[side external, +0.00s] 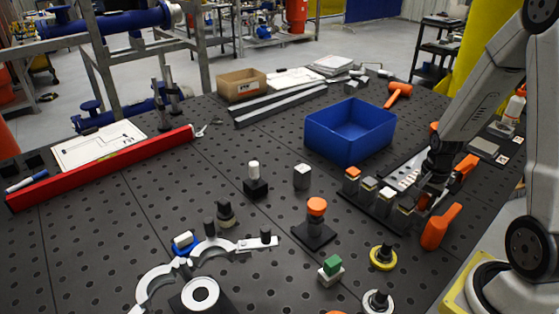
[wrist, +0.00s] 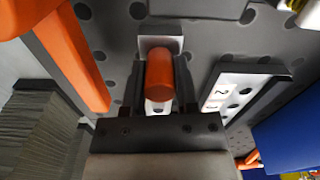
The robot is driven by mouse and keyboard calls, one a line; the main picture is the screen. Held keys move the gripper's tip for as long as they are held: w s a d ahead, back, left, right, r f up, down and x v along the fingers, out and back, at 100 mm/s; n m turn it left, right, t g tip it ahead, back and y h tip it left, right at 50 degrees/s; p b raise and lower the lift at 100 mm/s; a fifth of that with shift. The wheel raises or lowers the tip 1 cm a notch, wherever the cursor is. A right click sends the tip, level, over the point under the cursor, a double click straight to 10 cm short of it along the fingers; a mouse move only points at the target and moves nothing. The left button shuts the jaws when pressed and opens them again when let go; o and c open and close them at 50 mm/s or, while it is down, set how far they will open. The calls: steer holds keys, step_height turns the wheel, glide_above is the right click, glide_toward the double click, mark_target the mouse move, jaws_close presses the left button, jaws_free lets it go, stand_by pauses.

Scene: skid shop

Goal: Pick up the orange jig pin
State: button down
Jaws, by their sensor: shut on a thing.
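The orange jig pin (wrist: 160,75) shows in the wrist view as a rounded orange cylinder between the two fingers of my gripper (wrist: 158,92). The gripper is shut on it. A pale square block (wrist: 148,44) shows just behind the pin; I cannot tell whether the pin still touches it. In the side external view my gripper (side external: 431,184) is low over the right part of the table, at the right end of a dark rack (side external: 372,211) of small blocks.
A blue bin (side external: 350,135) stands behind the rack. An orange-handled tool (side external: 440,226) lies close in front of my gripper. Another orange-topped piece (side external: 317,207) stands on a dark base at the table's middle.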

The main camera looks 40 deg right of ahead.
mark_target(426, 196)
steer(key=shift+r, duration=0.1)
steer(key=shift+r, duration=4.9)
